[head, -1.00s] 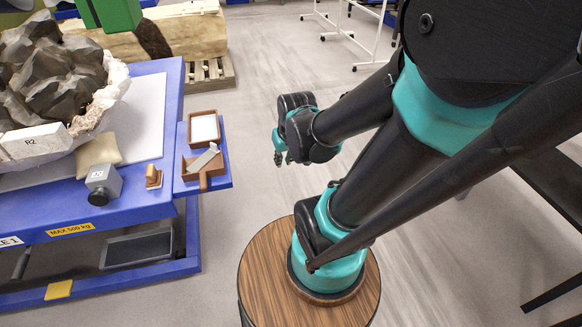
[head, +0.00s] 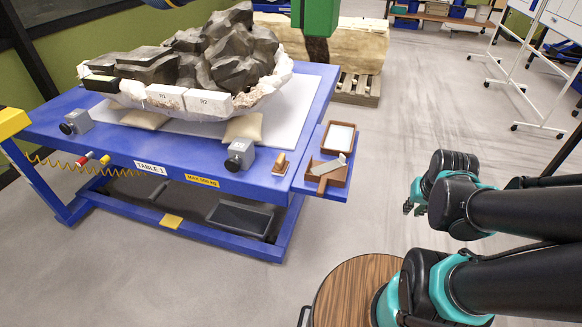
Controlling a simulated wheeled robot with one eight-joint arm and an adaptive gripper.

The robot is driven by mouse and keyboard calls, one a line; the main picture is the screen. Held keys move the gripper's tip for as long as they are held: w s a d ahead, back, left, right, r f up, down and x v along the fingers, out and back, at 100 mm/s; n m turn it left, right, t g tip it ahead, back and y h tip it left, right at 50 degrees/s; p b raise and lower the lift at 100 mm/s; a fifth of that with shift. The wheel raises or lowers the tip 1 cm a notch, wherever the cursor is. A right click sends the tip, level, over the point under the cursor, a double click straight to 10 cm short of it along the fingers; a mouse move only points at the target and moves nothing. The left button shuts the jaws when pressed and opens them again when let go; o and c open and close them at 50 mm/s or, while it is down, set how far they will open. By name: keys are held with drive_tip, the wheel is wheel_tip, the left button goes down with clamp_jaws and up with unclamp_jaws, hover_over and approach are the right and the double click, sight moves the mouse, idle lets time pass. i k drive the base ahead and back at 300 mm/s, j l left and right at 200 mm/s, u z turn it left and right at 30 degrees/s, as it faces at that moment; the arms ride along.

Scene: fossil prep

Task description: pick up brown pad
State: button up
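A small brown pad-like piece with a lighter tan upright part (head: 281,163) sits on the blue table (head: 130,143) near its front right corner. I take it for the brown pad, but it is too small to be sure. My gripper (head: 410,207) is to the right of the table, over open floor and well apart from the piece. Its fingers point left and down. They are too small to tell whether they are open or shut, and I see nothing held in them.
A side shelf (head: 299,184) carries a white-lined tray (head: 339,137) and a brown tray (head: 325,175) with a light flat tool. A grey block (head: 240,155) stands left of the piece. Dark rock (head: 205,55) in a white jacket fills the tabletop behind. Floor between table and arm is clear.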

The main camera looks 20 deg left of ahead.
sight(280, 169)
drive_tip(key=j+z, duration=0.1)
drive_tip(key=j, duration=0.45)
drive_tip(key=j+z, duration=0.1)
drive_tip(key=j, duration=0.4)
drive_tip(key=k+j+z, duration=0.15)
drive_tip(key=j, duration=0.4)
drive_tip(key=j+z, duration=0.1)
drive_tip(key=j, duration=0.4)
drive_tip(key=k+j+z, duration=0.1)
drive_tip(key=j, duration=0.4)
drive_tip(key=k+j+z, duration=0.1)
drive_tip(key=j, duration=0.4)
drive_tip(key=k, duration=0.05)
